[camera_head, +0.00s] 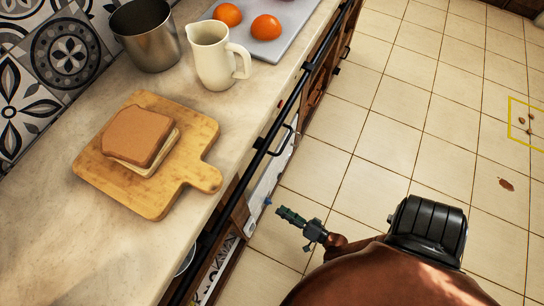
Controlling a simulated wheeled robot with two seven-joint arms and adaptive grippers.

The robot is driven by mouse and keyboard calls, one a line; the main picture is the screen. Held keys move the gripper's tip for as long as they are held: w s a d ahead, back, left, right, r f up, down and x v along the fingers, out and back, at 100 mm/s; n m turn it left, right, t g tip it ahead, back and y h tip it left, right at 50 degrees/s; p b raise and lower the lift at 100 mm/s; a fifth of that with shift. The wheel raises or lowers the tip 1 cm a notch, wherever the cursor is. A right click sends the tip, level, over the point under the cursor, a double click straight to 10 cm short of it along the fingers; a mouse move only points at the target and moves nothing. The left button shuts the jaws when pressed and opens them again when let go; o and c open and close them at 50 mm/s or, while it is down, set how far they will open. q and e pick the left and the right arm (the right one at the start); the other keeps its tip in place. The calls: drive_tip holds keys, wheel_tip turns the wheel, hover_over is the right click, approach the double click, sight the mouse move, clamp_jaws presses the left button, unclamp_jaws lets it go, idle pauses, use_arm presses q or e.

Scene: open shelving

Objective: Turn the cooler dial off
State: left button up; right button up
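No dial can be made out in the head view. A white panel (268,178) shows below the counter edge, partly hidden by the black rail; I cannot tell whether it is the cooler. A tiny blue spot (267,202) shows near its lower end, too small to identify. My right gripper (281,212) is over the floor side, in front of the counter, its narrow green and black fingers pointing left toward the panel. It appears empty and apart from the panel. From above, I cannot tell whether its fingers are open. My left gripper is out of view.
A black rail (262,155) runs along the counter front. On the counter (100,245) are a cutting board (205,178) with bread (138,135), a cream jug (210,58), a metal pot (148,38) and a tray with oranges. The tiled floor right is mostly open.

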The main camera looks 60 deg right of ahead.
sight(269, 202)
drive_tip(key=w+b, duration=0.1)
drive_tip(key=w, duration=0.5)
drive_tip(key=shift+d, duration=0.1)
drive_tip(key=shift+c, duration=0.3)
drive_tip(key=shift+s, duration=0.1)
clamp_jaws()
